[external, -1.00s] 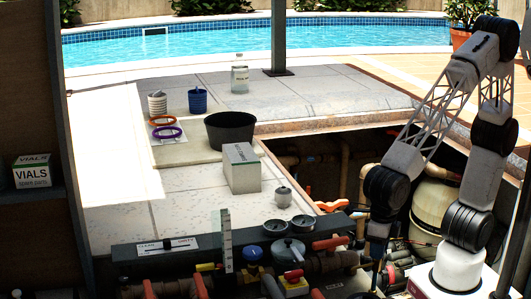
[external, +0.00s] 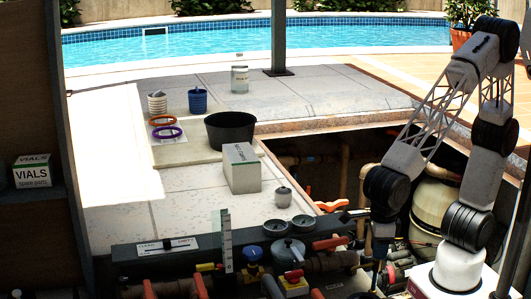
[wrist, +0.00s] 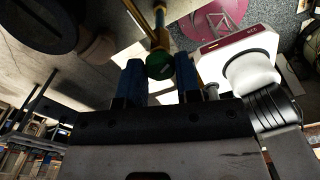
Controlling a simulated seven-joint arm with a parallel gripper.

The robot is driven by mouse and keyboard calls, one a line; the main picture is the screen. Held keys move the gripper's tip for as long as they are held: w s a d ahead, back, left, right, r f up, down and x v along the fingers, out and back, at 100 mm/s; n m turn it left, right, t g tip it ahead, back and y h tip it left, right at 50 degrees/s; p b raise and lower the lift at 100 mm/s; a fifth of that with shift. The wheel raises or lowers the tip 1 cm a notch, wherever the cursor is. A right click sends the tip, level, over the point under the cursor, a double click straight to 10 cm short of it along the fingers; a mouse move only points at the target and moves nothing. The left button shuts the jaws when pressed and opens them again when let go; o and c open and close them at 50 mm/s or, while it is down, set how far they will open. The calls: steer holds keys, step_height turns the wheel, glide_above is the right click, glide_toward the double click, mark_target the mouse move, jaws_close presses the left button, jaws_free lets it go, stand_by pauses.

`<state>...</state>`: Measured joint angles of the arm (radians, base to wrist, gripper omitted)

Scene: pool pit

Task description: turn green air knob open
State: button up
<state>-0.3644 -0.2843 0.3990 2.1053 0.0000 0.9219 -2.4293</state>
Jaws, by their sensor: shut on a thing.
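The green air knob (wrist: 159,66) shows in the wrist view, at the end of a brass-coloured pipe. My gripper (wrist: 160,78) has its two blue fingers on either side of the knob, shut on it. In the external view my gripper (external: 377,274) points down into the pit at the lower right, among pipes. The knob is too small or hidden to make out there.
A pipe manifold (external: 325,263) with red handles lies left of my gripper. Two gauges (external: 290,225) sit behind it. A white box (external: 241,168), a black bowl (external: 230,130) and a small lidded pot (external: 283,197) stand on the paving. The pit edge is close behind.

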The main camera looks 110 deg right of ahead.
steer(key=o, duration=0.9)
steer(key=shift+r, duration=0.1)
steer(key=shift+r, duration=3.8)
steer(key=shift+s+d+f+m+t, duration=0.1)
steer(key=shift+s+d+m+t, duration=0.35)
steer(key=shift+s+d+m, duration=3.8)
steer(key=shift+s+d+r+m+t, duration=0.1)
steer(key=shift+s+d+m+t, duration=0.3)
steer(key=shift+s+d+m, duration=3.9)
steer(key=shift+s+d+f+m+t, duration=0.1)
steer(key=shift+s+d+m+t, duration=0.6)
steer(key=shift+m, duration=6.85)
